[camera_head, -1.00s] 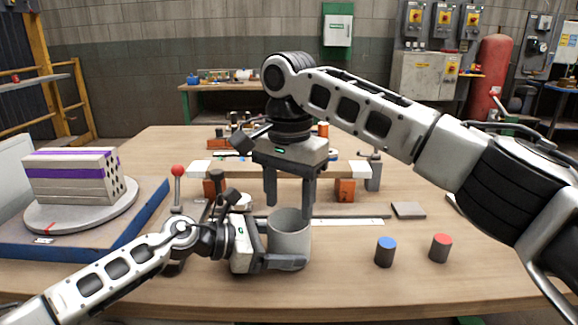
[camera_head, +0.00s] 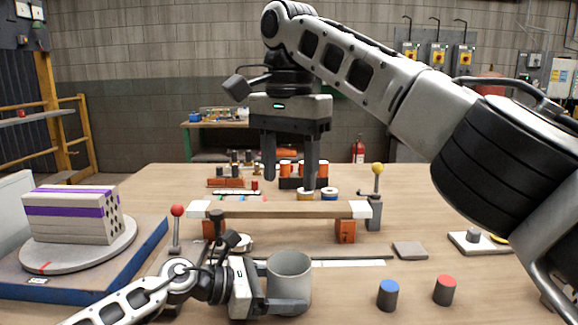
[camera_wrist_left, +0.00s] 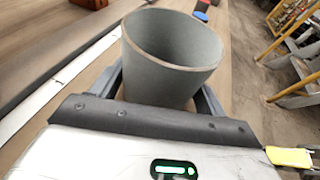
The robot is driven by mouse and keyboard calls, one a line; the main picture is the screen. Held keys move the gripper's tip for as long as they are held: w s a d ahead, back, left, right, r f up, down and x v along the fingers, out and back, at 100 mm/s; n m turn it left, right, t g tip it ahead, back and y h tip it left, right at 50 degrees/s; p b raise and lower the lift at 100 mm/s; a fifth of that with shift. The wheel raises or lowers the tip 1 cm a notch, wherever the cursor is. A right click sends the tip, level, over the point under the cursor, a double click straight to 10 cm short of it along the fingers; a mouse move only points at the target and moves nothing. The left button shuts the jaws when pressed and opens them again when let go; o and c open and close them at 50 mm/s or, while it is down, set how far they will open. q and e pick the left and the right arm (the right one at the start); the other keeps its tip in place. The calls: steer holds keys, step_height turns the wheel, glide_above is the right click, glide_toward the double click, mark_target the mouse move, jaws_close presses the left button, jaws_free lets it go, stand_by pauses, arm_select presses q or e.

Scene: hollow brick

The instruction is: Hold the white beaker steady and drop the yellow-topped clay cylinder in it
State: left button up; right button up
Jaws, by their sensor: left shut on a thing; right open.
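The beaker (camera_head: 289,284), pale grey in these views, stands upright at the table's front. My left gripper (camera_head: 287,304) is shut on it, one finger on each side; the left wrist view also shows the beaker (camera_wrist_left: 172,60) between the fingers. I see its inner wall but not its floor. My right gripper (camera_head: 289,183) is open and empty, well above and behind the beaker. A blue-topped dark cylinder (camera_head: 388,296) and a red-topped one (camera_head: 445,291) stand to the right. I see no yellow-topped cylinder; whether one lies inside the beaker is hidden.
A wooden beam (camera_head: 275,209) on orange blocks spans the table behind the beaker. A yellow-knobbed lever (camera_head: 377,170) and a red-knobbed lever (camera_head: 177,212) stand near its ends. A hollow brick (camera_head: 72,213) sits on a turntable at left. A flat grey slab (camera_head: 410,250) lies right.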

arm_select(q)
steer(key=o, duration=0.9)
steer(key=shift+c, duration=0.2)
